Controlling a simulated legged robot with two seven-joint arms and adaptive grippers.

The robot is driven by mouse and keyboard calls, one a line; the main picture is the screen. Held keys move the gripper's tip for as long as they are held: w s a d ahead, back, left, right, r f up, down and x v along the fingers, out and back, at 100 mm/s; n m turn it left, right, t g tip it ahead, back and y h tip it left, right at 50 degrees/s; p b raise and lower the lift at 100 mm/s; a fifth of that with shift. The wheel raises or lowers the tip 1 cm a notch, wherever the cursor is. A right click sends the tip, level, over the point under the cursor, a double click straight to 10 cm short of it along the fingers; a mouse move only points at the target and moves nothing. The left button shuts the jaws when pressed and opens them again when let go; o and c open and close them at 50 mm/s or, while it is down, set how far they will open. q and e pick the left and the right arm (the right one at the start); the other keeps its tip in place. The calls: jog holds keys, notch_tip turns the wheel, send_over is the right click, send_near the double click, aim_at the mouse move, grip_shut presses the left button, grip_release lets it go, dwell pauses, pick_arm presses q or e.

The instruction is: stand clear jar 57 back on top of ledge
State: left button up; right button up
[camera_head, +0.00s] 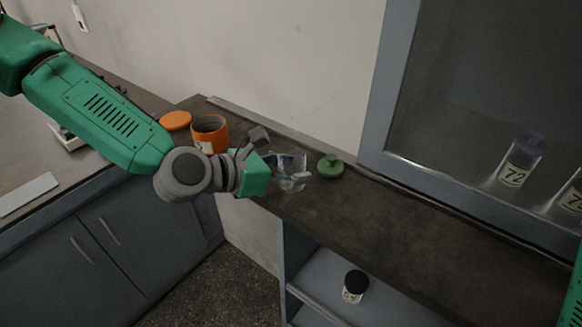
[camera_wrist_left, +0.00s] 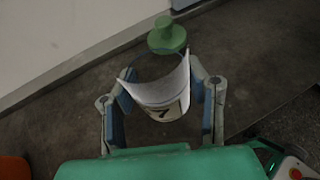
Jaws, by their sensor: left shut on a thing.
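A clear jar (camera_head: 291,180) with a white label is between the fingers of my left gripper (camera_head: 285,170), at the dark ledge (camera_head: 400,225). In the left wrist view the jar (camera_wrist_left: 160,95) stands between both fingers (camera_wrist_left: 163,110); its label shows a "7", the rest is turned away. My left gripper is shut on it. I cannot tell whether the jar's base touches the ledge top. A green knobbed lid (camera_head: 330,167) lies on the ledge just beyond the jar. My right gripper is out of view.
An open orange jar (camera_head: 210,134) and orange lid (camera_head: 175,120) are to the left. A black-capped jar (camera_head: 354,287) stands on the lower shelf. A cabinet at right holds jar 72 (camera_head: 519,165) and another jar. The ledge is clear right of the green lid.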

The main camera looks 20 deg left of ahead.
aim_at(280, 167)
pick_arm(q)
jog(key=o, duration=1.4)
jog(key=shift+d+f, duration=0.1)
jog(key=shift+a+r, duration=0.2)
jog(key=shift+r, duration=0.05)
jog(key=p+v, duration=0.1)
jog(key=v, duration=0.7)
jog(key=shift+r, duration=0.15)
jog(key=shift+p+v, duration=1.85)
jog(key=shift+p, duration=0.5)
jog(key=shift+s, duration=0.1)
